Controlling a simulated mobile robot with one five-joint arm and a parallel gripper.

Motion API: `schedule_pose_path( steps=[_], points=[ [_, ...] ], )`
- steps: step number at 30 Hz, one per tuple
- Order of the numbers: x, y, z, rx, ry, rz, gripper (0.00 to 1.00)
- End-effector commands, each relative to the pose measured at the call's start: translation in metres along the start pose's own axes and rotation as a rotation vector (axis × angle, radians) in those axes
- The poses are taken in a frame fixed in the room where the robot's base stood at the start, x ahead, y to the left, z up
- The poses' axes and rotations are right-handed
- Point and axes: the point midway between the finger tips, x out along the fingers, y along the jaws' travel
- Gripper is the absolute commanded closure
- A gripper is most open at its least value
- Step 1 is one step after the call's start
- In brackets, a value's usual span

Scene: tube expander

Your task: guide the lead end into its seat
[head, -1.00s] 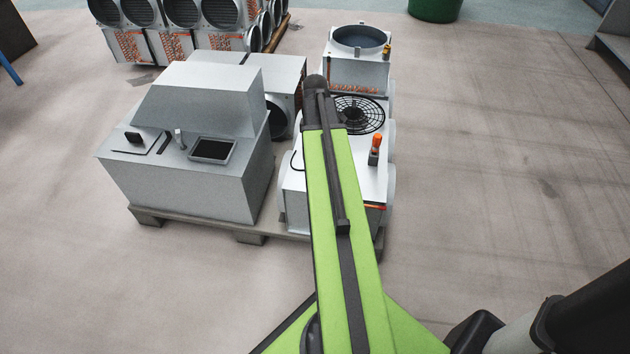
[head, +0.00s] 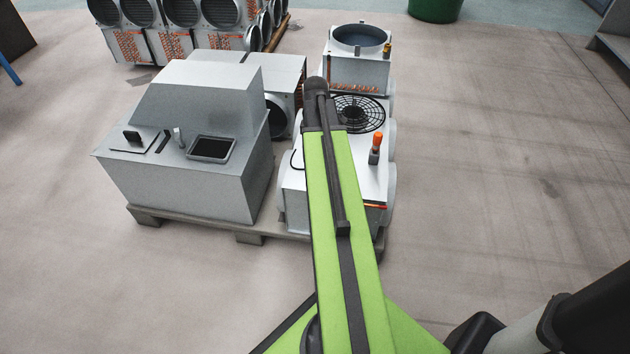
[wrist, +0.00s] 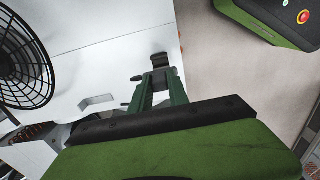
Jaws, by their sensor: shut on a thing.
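In the wrist view my gripper (wrist: 158,82) has its green fingers closed on a small dark piece (wrist: 160,60), which I take to be the lead end. It is over or against the white panel (wrist: 85,35) near the panel's right edge; I cannot tell if it touches. A shallow rectangular recess (wrist: 97,103) shows in the panel, left of the fingers. I cannot make out the seat. In the head view my arm hides the gripper and part of the white fan unit (head: 372,185). A thin black lead (head: 294,160) curves at that unit's left side.
A black fan guard (head: 358,113) and an orange-topped dark fitting (head: 376,146) are on the white unit. A grey cabinet (head: 185,180) stands left on the same pallet (head: 250,237). Another ducted unit (head: 358,75) is behind. The floor (head: 500,150) to the right is clear.

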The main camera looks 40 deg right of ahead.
Motion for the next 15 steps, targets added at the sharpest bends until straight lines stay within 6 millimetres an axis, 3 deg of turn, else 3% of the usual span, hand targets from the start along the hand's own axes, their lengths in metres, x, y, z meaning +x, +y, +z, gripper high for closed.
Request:
schedule_pose_path(
  steps=[15],
  points=[
    [0.0036, 0.0, 0.0, 0.0, 0.0, 0.0, 1.0]
  ],
)
